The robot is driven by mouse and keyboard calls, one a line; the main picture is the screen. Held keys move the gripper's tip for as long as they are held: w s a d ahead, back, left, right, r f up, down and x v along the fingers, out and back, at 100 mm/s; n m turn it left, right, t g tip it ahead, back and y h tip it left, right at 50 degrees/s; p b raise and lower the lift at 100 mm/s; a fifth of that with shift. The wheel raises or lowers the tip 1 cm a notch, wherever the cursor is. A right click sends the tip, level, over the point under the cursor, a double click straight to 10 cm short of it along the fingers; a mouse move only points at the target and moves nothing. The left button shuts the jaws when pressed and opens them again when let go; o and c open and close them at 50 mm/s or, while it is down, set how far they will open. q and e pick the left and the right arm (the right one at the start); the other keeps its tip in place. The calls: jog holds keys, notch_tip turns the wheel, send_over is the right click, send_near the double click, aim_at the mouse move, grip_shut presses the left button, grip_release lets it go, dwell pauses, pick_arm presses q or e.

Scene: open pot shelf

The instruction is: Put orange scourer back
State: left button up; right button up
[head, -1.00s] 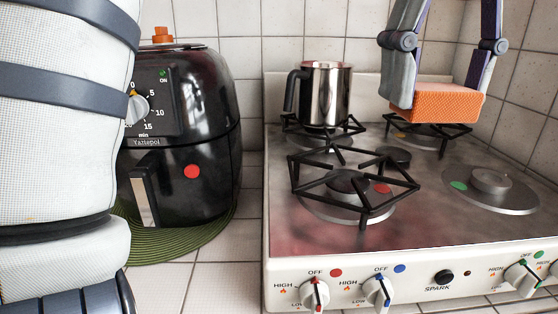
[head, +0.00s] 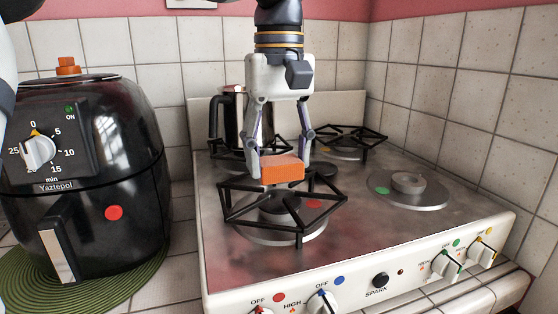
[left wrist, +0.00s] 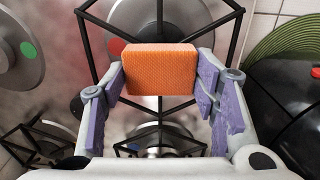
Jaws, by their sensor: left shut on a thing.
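The orange scourer (head: 283,170) is a block with a textured face. My left gripper (head: 282,165) is shut on it and holds it over the front-left burner grate (head: 325,203) of the stove. In the left wrist view the scourer (left wrist: 160,69) sits between the two purple-padded fingers, with black grate bars behind and below it. I cannot tell exactly how far it is above the grate. My right gripper is not in view.
A steel pot (head: 235,115) stands on the back-left burner, partly hidden behind my gripper. The front-right hotplate (head: 408,184) is bare.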

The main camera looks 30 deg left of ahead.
aim_at(280, 160)
pick_arm(q)
jog(key=shift+f, duration=0.65)
jog(key=shift+f, duration=0.1)
jog(key=shift+f, duration=0.25)
jog(key=o, duration=1.1)
notch_tip(280, 160, up, 13)
jog(key=shift+f, duration=0.15)
